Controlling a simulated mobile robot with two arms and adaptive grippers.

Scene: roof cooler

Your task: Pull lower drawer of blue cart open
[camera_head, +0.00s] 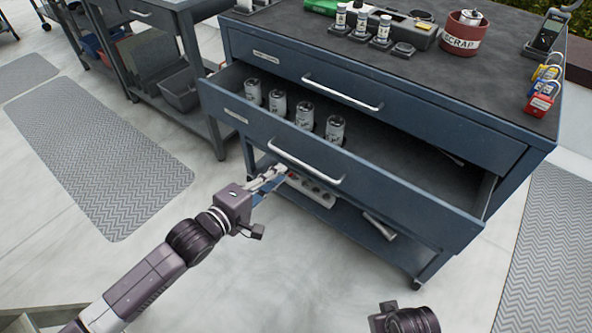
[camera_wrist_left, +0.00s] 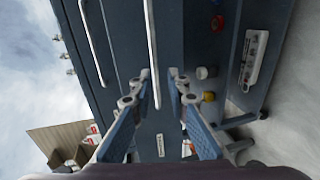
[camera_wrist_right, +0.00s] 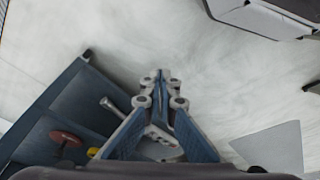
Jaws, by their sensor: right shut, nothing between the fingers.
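The blue cart (camera_head: 375,85) stands at the centre right. Its lower drawer (camera_head: 400,190) is pulled well out, and its silver bar handle (camera_head: 305,168) is on the front. The upper drawer (camera_head: 400,110) is closed. My left gripper (camera_head: 280,171) is at the left end of the lower handle. In the left wrist view its fingers (camera_wrist_left: 159,72) are apart, with the handle (camera_wrist_left: 152,50) running between them without a visible grip. My right gripper (camera_wrist_right: 160,76) is shut and empty in the right wrist view; the head view shows only its wrist at the bottom edge.
Several clear jars (camera_head: 304,115) stand in the open drawer. Bottles, a red scrap tin (camera_head: 463,33) and padlocks (camera_head: 541,95) are on the cart top. A lower shelf (camera_head: 345,215) holds small items. A grey bench with a bin (camera_head: 180,90) stands left. The front floor is clear.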

